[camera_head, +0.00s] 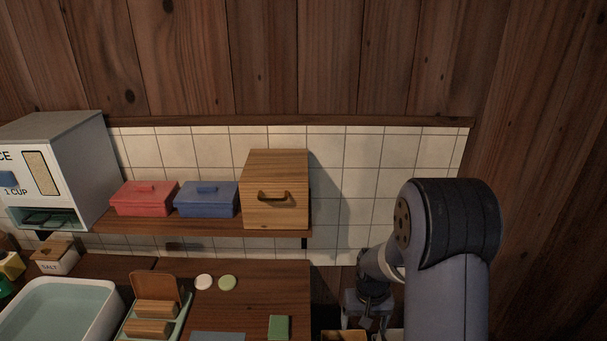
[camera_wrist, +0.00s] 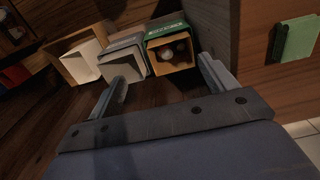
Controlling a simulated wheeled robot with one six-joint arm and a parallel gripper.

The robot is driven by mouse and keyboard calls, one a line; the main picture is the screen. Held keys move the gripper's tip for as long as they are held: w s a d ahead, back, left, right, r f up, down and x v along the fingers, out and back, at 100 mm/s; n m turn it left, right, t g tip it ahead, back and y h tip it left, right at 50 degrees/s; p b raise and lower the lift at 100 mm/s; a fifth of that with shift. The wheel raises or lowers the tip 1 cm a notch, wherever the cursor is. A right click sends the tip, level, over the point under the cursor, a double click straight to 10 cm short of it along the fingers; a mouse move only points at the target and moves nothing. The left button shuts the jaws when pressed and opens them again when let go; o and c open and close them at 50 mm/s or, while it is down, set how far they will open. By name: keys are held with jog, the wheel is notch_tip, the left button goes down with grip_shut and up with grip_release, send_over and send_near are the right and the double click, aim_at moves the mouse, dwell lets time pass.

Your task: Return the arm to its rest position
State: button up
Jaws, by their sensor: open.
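My arm stands at the right in the head view, bent over at its top joint, and its wrist hangs down beside the right end of the counter. My gripper (camera_wrist: 164,88) shows in the wrist view with its two fingers spread apart and nothing between them. In the head view the gripper is low in the picture and its fingertips are hard to make out. Beyond the fingers in the wrist view are a wooden bin (camera_wrist: 72,67), a grey bin (camera_wrist: 110,43) and a green bin (camera_wrist: 150,40) with some round things inside.
The counter (camera_head: 255,290) holds a water basin (camera_head: 110,290), a green sponge-like block (camera_head: 279,327) and two small discs. A shelf (camera_head: 150,223) above carries a red box (camera_head: 143,200), a blue box (camera_head: 207,201), a wooden drawer box (camera_head: 275,170) and a rice dispenser (camera_head: 80,145).

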jog(key=shift+s+f+b, duration=0.15)
jog(key=shift+f, duration=0.6)
jog(key=shift+s+f+b, duration=0.15)
jog(key=shift+f, duration=0.6)
